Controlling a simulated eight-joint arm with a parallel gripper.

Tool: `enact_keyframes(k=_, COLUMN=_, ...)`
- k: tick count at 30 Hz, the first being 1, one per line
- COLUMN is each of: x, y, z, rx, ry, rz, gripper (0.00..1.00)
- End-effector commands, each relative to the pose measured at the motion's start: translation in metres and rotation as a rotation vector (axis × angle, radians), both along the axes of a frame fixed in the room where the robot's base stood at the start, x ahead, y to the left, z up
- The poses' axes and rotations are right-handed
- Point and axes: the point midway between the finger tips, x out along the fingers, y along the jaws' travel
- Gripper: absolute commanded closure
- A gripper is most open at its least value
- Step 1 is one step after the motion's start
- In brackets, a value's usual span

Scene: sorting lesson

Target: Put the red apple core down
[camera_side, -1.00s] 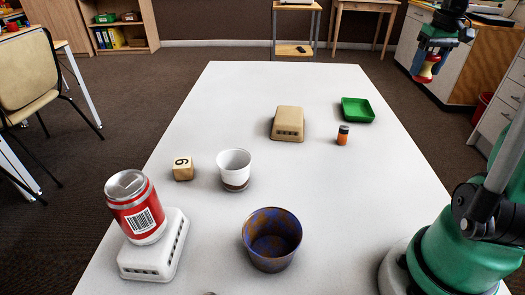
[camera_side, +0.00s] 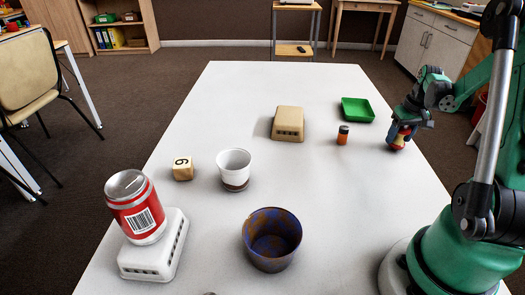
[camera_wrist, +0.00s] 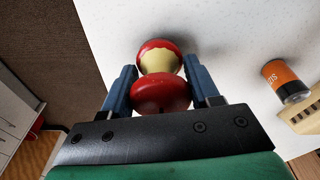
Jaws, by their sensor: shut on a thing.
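The red apple core (camera_wrist: 160,58) has red ends and a pale yellow middle. It sits between the blue fingers of my gripper (camera_wrist: 160,88) in the wrist view, and the gripper is shut on it. In the side view my gripper (camera_side: 402,136) is low at the right edge of the white table (camera_side: 340,200). The apple core (camera_side: 398,145) shows beneath the fingers, close to the tabletop. I cannot tell whether it touches the table.
An orange and black battery (camera_side: 343,135) stands left of my gripper. A green tray (camera_side: 358,118) lies behind it, and a beige block (camera_side: 288,124) farther left. A white cup (camera_side: 233,180), a numbered cube (camera_side: 183,168), a patterned pot (camera_side: 271,262) and a red can (camera_side: 135,208) on a white block (camera_side: 165,262) stand nearer.

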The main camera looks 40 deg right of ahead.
Motion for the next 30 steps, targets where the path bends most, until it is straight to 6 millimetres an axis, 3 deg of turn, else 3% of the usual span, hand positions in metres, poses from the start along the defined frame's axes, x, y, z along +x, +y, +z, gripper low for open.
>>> enact_keyframes(k=13, x=-0.0001, y=0.0002, z=-0.0103, rx=0.000, ry=0.000, rz=0.000, gripper=1.00)
enact_keyframes(k=14, x=-0.0001, y=0.0002, z=-0.0102, rx=0.000, ry=0.000, rz=0.000, gripper=0.39)
enact_keyframes(k=17, x=-0.0001, y=0.0002, z=-0.0100, rx=0.000, ry=0.000, rz=0.000, gripper=0.13)
enact_keyframes(k=30, x=-0.0007, y=0.0005, z=-0.0003, rx=0.000, ry=0.000, rz=0.000, gripper=0.13)
